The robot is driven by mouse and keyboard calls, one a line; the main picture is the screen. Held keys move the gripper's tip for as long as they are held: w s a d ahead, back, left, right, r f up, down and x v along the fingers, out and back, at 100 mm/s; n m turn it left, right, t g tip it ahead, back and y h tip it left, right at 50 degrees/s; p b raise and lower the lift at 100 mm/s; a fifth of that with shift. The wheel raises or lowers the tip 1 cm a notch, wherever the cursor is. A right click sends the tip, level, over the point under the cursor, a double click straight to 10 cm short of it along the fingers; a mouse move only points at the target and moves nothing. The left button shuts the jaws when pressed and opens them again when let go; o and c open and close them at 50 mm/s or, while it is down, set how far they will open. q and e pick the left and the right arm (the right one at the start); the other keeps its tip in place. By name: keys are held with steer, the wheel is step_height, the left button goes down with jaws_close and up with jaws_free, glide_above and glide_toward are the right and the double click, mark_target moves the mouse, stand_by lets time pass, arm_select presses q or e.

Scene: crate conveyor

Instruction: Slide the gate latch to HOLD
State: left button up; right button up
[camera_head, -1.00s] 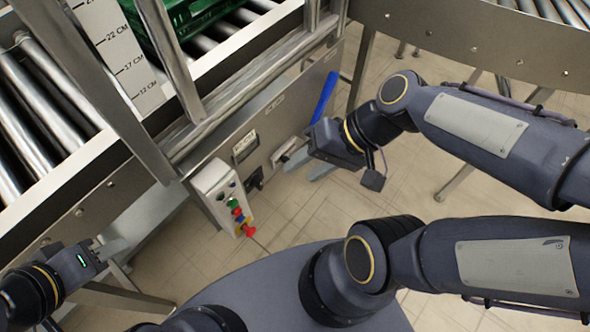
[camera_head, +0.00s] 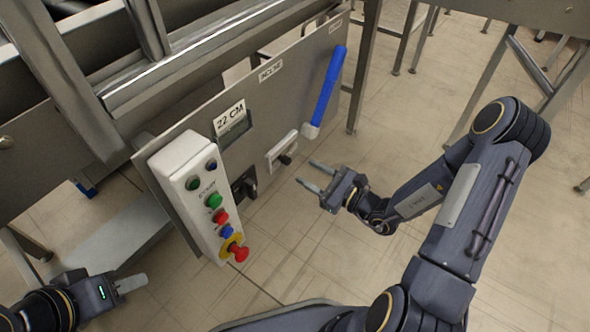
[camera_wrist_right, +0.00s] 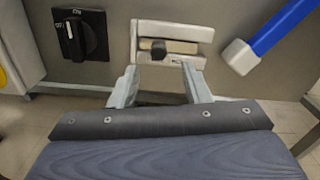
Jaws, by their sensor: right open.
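The gate latch (camera_head: 283,152) is a pale slotted plate with a dark knob on the grey side panel, between a black rotary switch and a blue lever. In the right wrist view the latch plate (camera_wrist_right: 190,31) lies straight ahead, and its black knob (camera_wrist_right: 159,50) sits left of the slot's middle. My right gripper (camera_head: 310,176) is open and empty, a short way in front of and below the latch. Its two fingers (camera_wrist_right: 160,84) point at the latch, with the knob between their lines. My left gripper (camera_head: 142,282) is at the lower left, away from the latch; its finger gap is unclear.
A control box (camera_head: 193,176) with coloured buttons and a red stop knob stands out left of the latch. The black rotary switch (camera_wrist_right: 79,36) is close on its left. The blue lever (camera_head: 325,92) slants up on its right. Floor in front is clear.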

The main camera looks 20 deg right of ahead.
mark_target(290, 162)
steer(key=b+x, duration=0.1)
steer(key=x, duration=0.5)
steer(key=shift+w+a+b, duration=0.15)
steer(key=shift+b, duration=0.2)
jaws_close()
